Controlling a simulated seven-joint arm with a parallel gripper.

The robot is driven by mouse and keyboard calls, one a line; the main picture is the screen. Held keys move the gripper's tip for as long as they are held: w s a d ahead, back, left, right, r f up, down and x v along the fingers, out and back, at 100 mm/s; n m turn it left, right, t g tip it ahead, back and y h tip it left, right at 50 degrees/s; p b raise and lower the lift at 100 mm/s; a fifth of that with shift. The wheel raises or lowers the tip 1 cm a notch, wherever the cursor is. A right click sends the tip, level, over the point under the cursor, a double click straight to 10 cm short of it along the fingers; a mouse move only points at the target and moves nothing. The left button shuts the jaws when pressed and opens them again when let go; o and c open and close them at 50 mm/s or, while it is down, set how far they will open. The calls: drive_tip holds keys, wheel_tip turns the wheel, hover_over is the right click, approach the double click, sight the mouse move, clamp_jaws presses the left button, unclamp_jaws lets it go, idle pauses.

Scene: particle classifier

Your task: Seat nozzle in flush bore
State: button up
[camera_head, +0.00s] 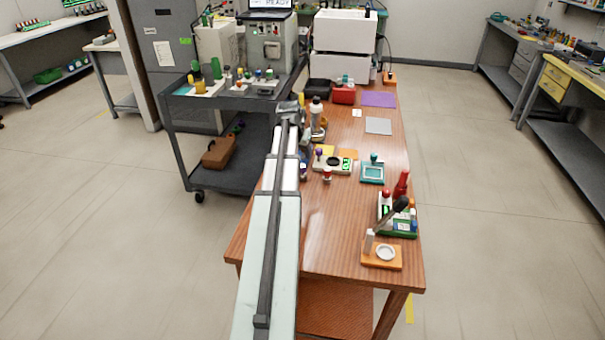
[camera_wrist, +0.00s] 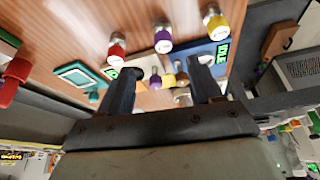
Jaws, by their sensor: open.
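My gripper (camera_wrist: 161,67) is open, its two dark fingers apart over the wooden table. Between and beyond the fingers in the wrist view are small purple-topped pieces (camera_wrist: 168,80); I see nothing clamped. In the head view, my arm hides much of the gripper. A red-topped piece (camera_head: 327,175) stands by a pale board with a dark round opening (camera_head: 333,161). I cannot tell which piece is the nozzle or which opening is the flush bore.
A teal-framed block (camera_head: 373,173) lies right of the board. A grey cart (camera_head: 232,100) is left. The table's front middle (camera_head: 325,235) is clear.

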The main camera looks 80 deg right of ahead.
sight(302, 166)
drive_tip(key=x, duration=0.7)
drive_tip(key=shift+w+r, duration=0.1)
drive_tip(key=shift+d+x, duration=0.25)
drive_tip(key=shift+x, duration=1.05)
drive_tip(key=shift+d+x, duration=0.2)
drive_tip(key=shift+x, duration=1.15)
drive_tip(key=shift+r, duration=0.2)
drive_tip(key=shift+c, duration=0.2)
drive_tip(key=c, duration=1.1)
drive_tip(key=shift+c, duration=0.2)
